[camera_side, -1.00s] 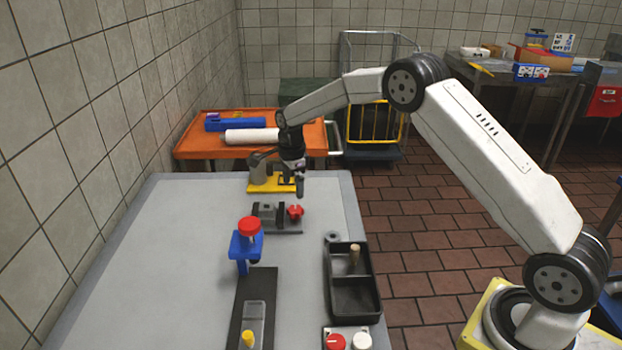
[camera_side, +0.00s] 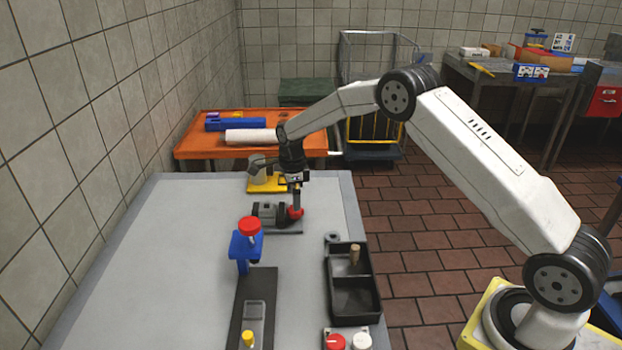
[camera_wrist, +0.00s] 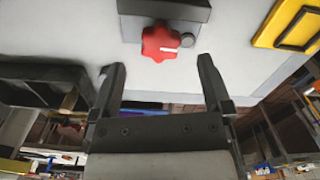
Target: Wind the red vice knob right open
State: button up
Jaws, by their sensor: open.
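The red vice knob (camera_side: 295,212) is on the right end of the small grey vice (camera_side: 268,212) on the table. In the wrist view the lobed red knob (camera_wrist: 160,41) has a white mark on its face and sits just ahead of the fingertips, roughly midway between them. My gripper (camera_side: 296,205) points down at the knob in the side view and overlaps part of it. In the wrist view my gripper (camera_wrist: 160,75) is open, with a finger to each side and nothing between the pads. I cannot tell whether a finger touches the knob.
A yellow-based fixture (camera_side: 268,183) stands just behind the vice. A blue stand with a red top (camera_side: 247,250) is in front of it. A black divided tray (camera_side: 352,306) holding a wooden peg lies at the front right. Bare grey table (camera_side: 170,260) lies to the left.

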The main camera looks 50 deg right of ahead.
aim_at(295, 214)
jog(key=shift+f, duration=2.1)
jog(key=c, duration=1.3)
jog(key=shift+o, duration=0.2)
jog(key=shift+n, duration=1.6)
